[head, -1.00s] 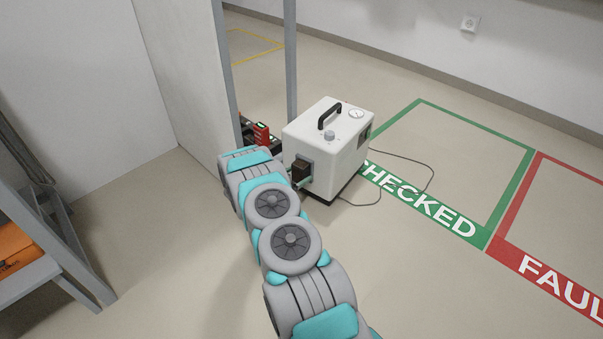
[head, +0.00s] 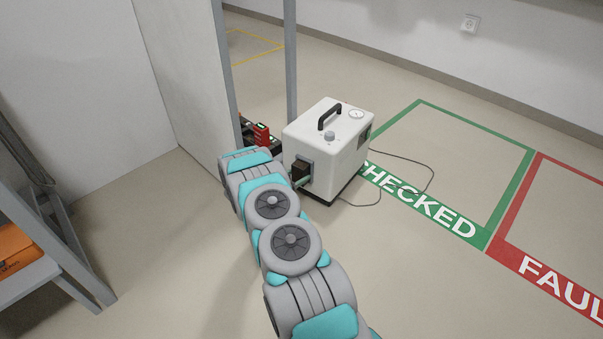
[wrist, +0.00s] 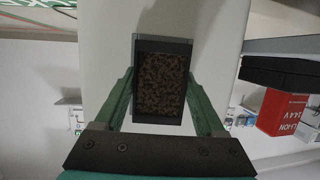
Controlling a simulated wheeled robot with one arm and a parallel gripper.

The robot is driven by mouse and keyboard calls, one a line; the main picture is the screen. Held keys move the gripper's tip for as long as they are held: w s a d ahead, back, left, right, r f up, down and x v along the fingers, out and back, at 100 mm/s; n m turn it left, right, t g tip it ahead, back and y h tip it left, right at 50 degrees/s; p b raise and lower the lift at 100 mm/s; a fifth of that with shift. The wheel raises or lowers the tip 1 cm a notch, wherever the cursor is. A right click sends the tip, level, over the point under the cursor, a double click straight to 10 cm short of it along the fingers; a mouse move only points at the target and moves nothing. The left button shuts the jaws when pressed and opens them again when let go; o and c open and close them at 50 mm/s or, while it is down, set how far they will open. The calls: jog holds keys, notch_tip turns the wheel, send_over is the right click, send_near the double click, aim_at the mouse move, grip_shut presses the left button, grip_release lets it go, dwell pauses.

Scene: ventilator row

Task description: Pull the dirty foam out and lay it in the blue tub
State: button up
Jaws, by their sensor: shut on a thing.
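The white ventilator (head: 325,150) stands on the floor, with a black handle on top and a dark filter opening (head: 301,170) on its near side. In the wrist view, the dirty foam (wrist: 162,82) is a brown speckled block within a dark grey surround (wrist: 160,46) against the white casing (wrist: 105,35). In the head view, my arm hides much of the gripper. No blue tub is visible.
A green CHECKED floor area (head: 450,160) and a red FAULTY area (head: 560,220) lie to the right. A cable (head: 400,175) lies beside the ventilator. Grey shelf posts (head: 291,60) and red items (head: 261,133) are behind; an orange box (head: 14,250) sits at left.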

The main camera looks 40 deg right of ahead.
aim_at(297, 178)
jog(key=shift+c, duration=1.2)
jog(key=shift+s+a, duration=0.2)
jog(key=shift+a, duration=0.6)
jog(key=shift+s+a, duration=0.15)
jog(key=shift+a, duration=0.6)
jog(key=s+a, duration=0.2)
jog(key=a, duration=0.8)
jog(key=shift+s+a, duration=0.2)
jog(key=shift+a, duration=0.1)
dwell(0.4)
